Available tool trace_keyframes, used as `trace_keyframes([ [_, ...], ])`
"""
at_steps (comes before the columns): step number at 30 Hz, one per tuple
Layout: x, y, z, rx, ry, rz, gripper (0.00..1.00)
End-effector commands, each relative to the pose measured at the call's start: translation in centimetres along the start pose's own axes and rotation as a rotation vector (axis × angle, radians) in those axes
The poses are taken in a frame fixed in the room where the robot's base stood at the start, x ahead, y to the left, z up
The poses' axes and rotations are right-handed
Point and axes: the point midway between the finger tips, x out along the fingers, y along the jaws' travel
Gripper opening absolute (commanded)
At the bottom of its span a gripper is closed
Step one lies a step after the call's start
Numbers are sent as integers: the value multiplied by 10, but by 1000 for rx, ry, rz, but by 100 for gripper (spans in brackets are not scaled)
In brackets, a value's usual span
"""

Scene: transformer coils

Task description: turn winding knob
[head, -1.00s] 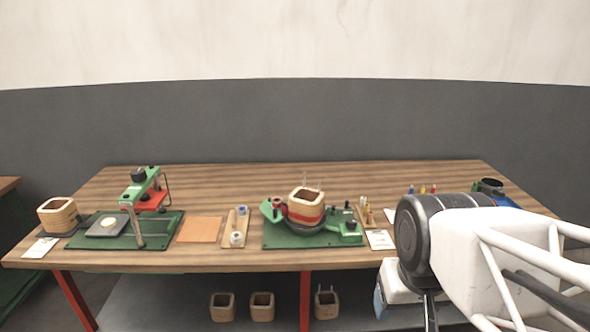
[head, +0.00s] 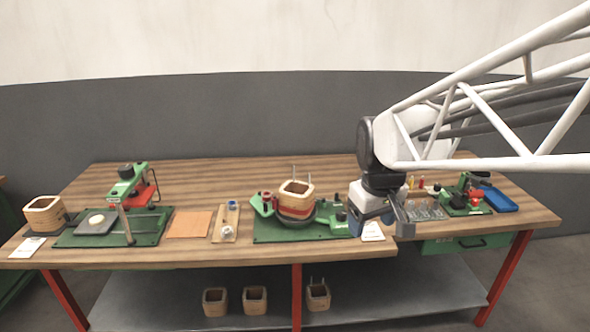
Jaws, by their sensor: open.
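The winding station is a green base plate (head: 275,231) in the middle of the wooden table. A square tan coil former (head: 297,188) with a red band sits upright on its dark round turntable, with two thin pins rising behind it. A small red-topped knob (head: 266,196) stands on the green block at the station's left. Black knobs (head: 338,215) sit on the green block at its right. My gripper (head: 400,228) hangs just right of the station, near the front table edge, apart from the knobs. It is open and nothing shows between its fingers.
A green press station (head: 140,238) and another coil former (head: 44,215) stand at the left. An orange sheet (head: 189,224) and a wooden holder (head: 226,222) lie between stations. A small green fixture (head: 466,197) and blue tray (head: 497,198) are at the right. Several formers sit on the lower shelf (head: 180,298).

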Motion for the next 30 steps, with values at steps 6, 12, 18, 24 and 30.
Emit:
trace_keyframes([
  [6, 15, 20, -48, -100, -22, -9, 68],
  [12, 33, 38, -89, -195, -39, -19, 68],
  [18, 54, 55, -130, -290, -54, -29, 68],
  [24, 81, 72, -168, -384, -70, -43, 68],
  [30, 112, 90, -205, -478, -85, -58, 68],
])
